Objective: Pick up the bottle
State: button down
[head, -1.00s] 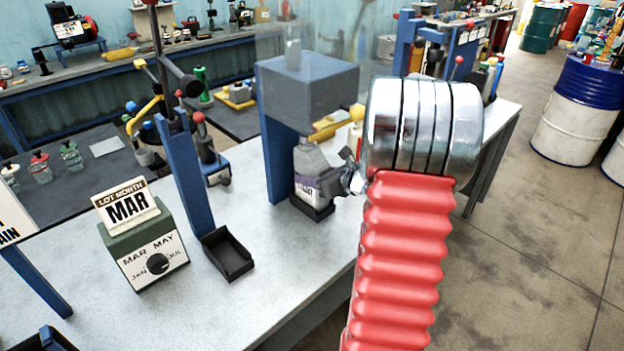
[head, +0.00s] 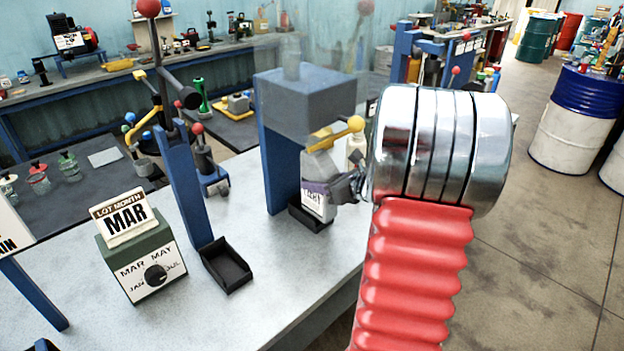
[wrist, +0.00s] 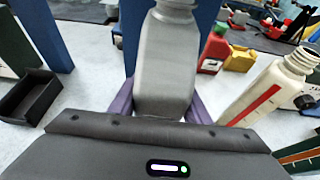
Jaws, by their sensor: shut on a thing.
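My red arm sleeve hides part of the bench.
A yellow lever (head: 335,133) is close by the bottle's top. An empty black tray (head: 226,264) and a green lot-month box (head: 143,262) sit to the left. In the wrist view a pale bottle with a red stripe (wrist: 270,88) stands at the right.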

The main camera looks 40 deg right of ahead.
jog(key=s, duration=1.4)
jog(key=shift+s+d, duration=0.2)
jog(key=shift+s, duration=0.1)
